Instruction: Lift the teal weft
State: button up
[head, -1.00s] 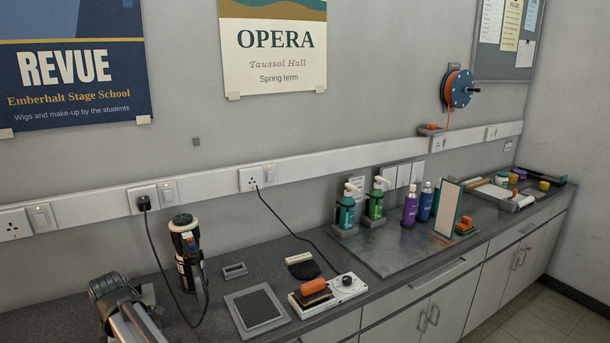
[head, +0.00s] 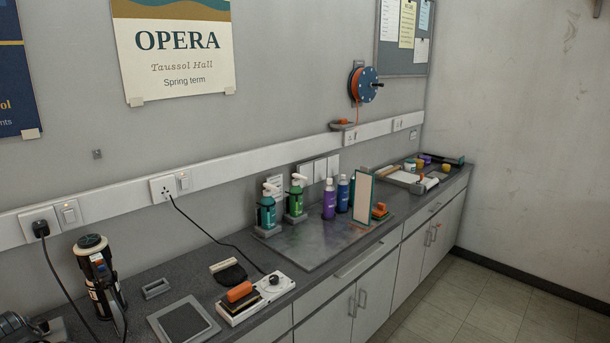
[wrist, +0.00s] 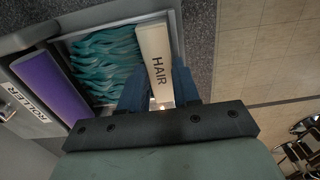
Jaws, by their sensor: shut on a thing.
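The teal weft, a spread of wavy teal strands (wrist: 103,65) beside a cream bar marked HAIR (wrist: 153,50), is in the wrist view at upper centre. The strands lie within a pale-edged tray (wrist: 62,42) and reach up to the bar. My gripper (wrist: 160,92) is shut on the cream bar, with a blue finger on either side of it. Its fingertips and the strands' join to the bar are partly hidden. I cannot make out the weft or my gripper in the head view.
A purple roller (wrist: 48,83) lies left of the strands, beside a ROLLER label (wrist: 30,101). The tiled floor (wrist: 265,60) is to the right, past the counter edge. In the head view, pump bottles (head: 267,211), an upright panel (head: 363,198) and a cream-and-black piece (head: 229,271) stand along the counter.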

jog(key=c, duration=0.3)
jog(key=shift+r+g+h, duration=0.7)
jog(key=shift+r, duration=0.25)
jog(key=shift+s+d, duration=0.15)
jog(key=shift+s+d, duration=0.95)
jog(key=shift+s+d+r+t+y, duration=0.1)
jog(key=shift+r+t+y, duration=0.45)
jog(key=shift+t+y, duration=0.15)
jog(key=shift+r, duration=2.5)
